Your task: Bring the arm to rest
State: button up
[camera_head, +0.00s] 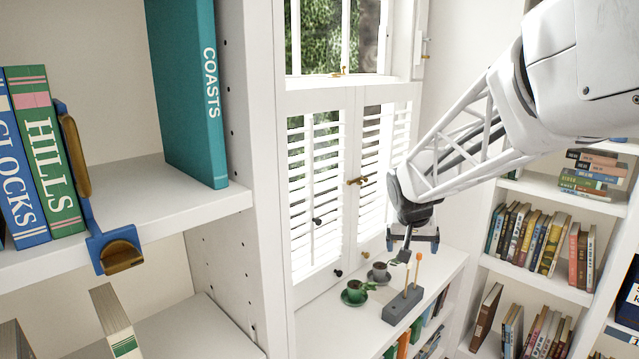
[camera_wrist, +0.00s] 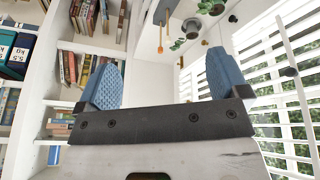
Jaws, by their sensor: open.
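My gripper (camera_head: 412,243) hangs at the end of my white arm, which reaches in from the upper right in the head view. It is above the low white sill shelf, in front of the shuttered window. In the wrist view my gripper (camera_wrist: 163,75) shows two blue ribbed finger pads set wide apart, with nothing between them. The jaws are open and empty.
A teal book (camera_head: 188,95) stands on the left shelf, with a blue bookend (camera_head: 88,205). Bookshelves (camera_head: 545,288) fill the right.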

jog(key=s+a+n+g+y, duration=0.1)
jog(key=s+a+n, duration=0.1)
jog(key=s, duration=3.2)
jog(key=shift+s+a+f+y, duration=0.15)
jog(key=shift+s+a+y, duration=0.2)
jog(key=shift+a, duration=0.15)
jog(key=shift+w, duration=0.1)
jog(key=w+d+f+t, duration=0.1)
jog(key=w, duration=1.9)
jog(key=w+d+f, duration=0.1)
jog(key=w+d, duration=0.1)
jog(key=w, duration=1.8)
jog(key=shift+w+d+f+m+t+h, duration=0.25)
jog(key=shift+w+d+f+t, duration=0.15)
jog(key=shift+w+f, duration=4.8)
jog(key=shift+w+d+f+m+t+h, duration=0.1)
jog(key=shift+w+d+f+m+t, duration=0.3)
jog(key=shift+w+f, duration=4.8)
jog(key=shift+w+d+f+m+t+h, duration=0.2)
jog(key=shift+w+d+f, duration=0.25)
jog(key=shift+w+f, duration=4.7)
